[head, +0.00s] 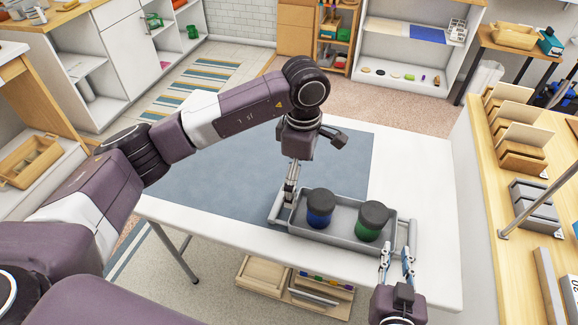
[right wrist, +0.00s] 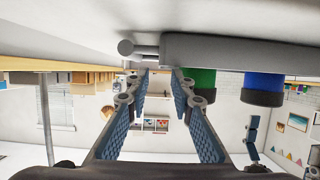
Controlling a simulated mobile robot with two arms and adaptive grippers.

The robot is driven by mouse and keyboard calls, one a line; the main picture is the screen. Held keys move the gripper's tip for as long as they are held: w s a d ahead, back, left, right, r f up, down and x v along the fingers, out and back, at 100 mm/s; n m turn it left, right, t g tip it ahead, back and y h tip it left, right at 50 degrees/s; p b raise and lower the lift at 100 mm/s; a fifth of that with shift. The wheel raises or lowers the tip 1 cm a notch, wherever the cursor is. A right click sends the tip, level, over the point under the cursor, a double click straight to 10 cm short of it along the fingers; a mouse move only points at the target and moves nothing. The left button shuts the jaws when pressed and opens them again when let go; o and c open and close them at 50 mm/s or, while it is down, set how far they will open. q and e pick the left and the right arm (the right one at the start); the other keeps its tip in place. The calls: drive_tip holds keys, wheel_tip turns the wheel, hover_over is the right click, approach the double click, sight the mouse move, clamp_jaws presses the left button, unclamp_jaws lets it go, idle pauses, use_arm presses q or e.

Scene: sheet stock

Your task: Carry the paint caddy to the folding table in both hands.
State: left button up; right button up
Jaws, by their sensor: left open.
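The paint caddy (head: 343,239) is a grey tray with a bar handle at each end. It holds a dark-lidded blue jar (head: 319,215) and a dark-lidded green jar (head: 368,228). It appears to rest on the white folding table (head: 432,200), partly over a blue-grey mat. My left gripper (head: 290,188) is open and points down at the left handle (head: 276,208); its exact contact is too small to tell. My right gripper (head: 397,256) has its fingers apart by the right handle. In the right wrist view its fingers (right wrist: 160,85) are spread, with the caddy (right wrist: 235,52) just beyond.
A wooden counter (head: 495,210) with sorted boards runs along the right. A low wooden tray (head: 295,285) sits below the table's near edge. Shelves (head: 410,60) stand at the back and a white cabinet (head: 125,50) at the back left. The mat's left part (head: 200,185) is bare.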

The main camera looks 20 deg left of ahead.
drive_tip(key=shift+v, duration=1.7)
drive_tip(key=o, duration=0.8)
use_arm(q)
drive_tip(key=shift+f+b, duration=0.5)
use_arm(e)
drive_tip(key=shift+f, duration=0.45)
use_arm(q)
drive_tip(key=shift+f, duration=0.1)
use_arm(e)
drive_tip(key=shift+s, duration=0.25)
use_arm(q)
drive_tip(key=b, duration=0.7)
hover_over(298, 214)
drive_tip(key=shift+f, duration=3.35)
use_arm(e)
drive_tip(key=s, duration=0.9)
drive_tip(key=shift+s, duration=0.25)
